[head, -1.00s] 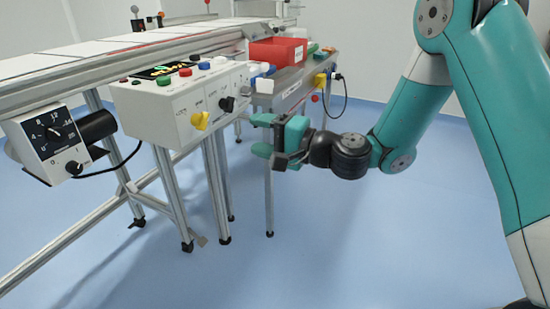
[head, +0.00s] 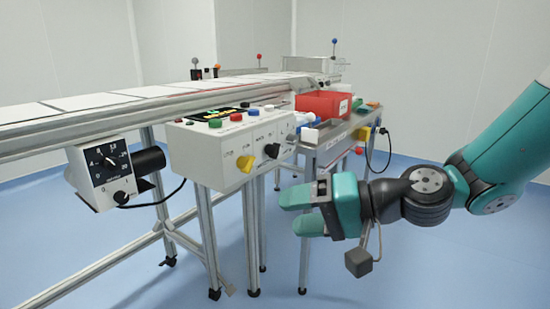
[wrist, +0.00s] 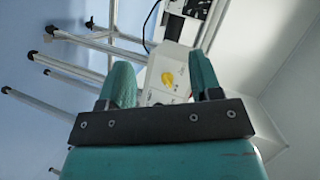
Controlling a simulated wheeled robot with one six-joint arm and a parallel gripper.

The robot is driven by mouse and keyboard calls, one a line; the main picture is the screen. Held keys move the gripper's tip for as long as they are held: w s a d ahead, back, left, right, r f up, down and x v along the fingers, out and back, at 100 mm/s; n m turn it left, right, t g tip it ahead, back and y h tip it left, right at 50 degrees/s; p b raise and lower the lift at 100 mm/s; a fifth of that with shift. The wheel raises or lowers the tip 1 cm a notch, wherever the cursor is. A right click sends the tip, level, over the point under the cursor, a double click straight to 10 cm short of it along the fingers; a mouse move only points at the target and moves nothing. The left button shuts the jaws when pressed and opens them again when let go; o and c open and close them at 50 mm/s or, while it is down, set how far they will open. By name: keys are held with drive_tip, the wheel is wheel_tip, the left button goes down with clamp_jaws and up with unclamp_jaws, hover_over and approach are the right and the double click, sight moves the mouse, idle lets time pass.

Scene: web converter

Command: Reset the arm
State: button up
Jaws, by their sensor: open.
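My gripper (head: 300,208) is in the head view, right of centre, in the air in front of the machine's legs and lower than the control box. Its two teal fingers point left, apart, with nothing between them. My teal arm comes in from the right edge. The control box (head: 215,150) is also in the head view.
The converter's long frame (head: 120,112) with white panels runs along the left. A dial box (head: 104,172) hangs under it. A red bin (head: 322,105) sits on a side table (head: 340,131). Metal legs (head: 252,235) stand left of my gripper. Blue floor (head: 430,270) is clear at right.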

drive_tip(key=s+d+f+n+g+h, duration=0.1)
drive_tip(key=s+d+n+g+h, duration=0.15)
drive_tip(key=s+d+h, duration=0.4)
drive_tip(key=s+d+n+g+h, duration=0.2)
drive_tip(key=s+n+h, duration=0.15)
drive_tip(key=s, duration=0.65)
wheel_tip(320, 180, up, 36)
drive_tip(key=p, duration=3.6)
drive_tip(key=shift+s+d+n+y, duration=0.2)
drive_tip(key=shift+n+y, duration=0.1)
drive_tip(key=shift+n, duration=0.1)
